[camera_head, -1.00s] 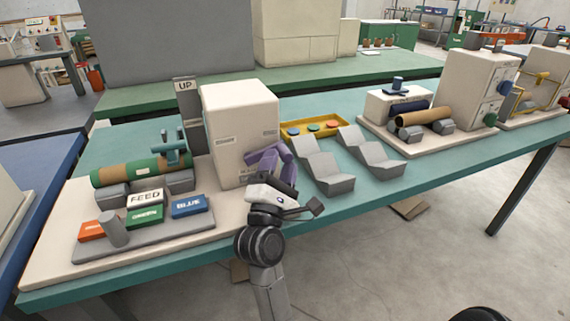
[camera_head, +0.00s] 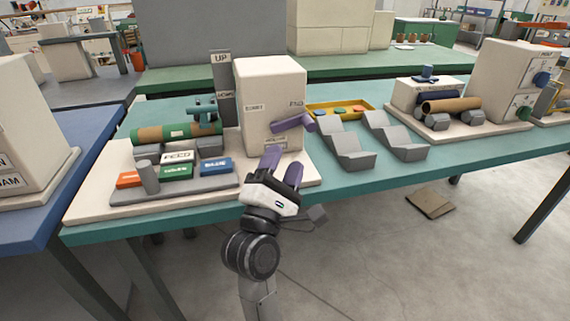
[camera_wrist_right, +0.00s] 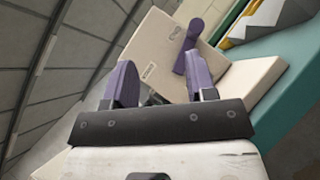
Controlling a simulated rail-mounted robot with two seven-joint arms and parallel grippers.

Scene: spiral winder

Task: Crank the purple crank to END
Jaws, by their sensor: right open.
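The purple crank (camera_head: 292,124) is on the front face of the cream winder box (camera_head: 270,75). Its arm points to the right, with the handle at its right end. Small labels sit left and right on that face, too small to read surely. My right gripper (camera_head: 284,158) has purple fingers and is open and empty, below and in front of the crank, apart from it. In the right wrist view the crank (camera_wrist_right: 190,45) shows beyond the fingers, nearer the right one, and not between them. My left gripper is not in view.
Left of the box are a green-and-brown roll (camera_head: 170,132), a grey panel with coloured buttons (camera_head: 190,187) and a post marked UP (camera_head: 222,85). Right are grey angled stands (camera_head: 345,148) and a yellow tray (camera_head: 360,103). The teal table edge lies below the gripper's front.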

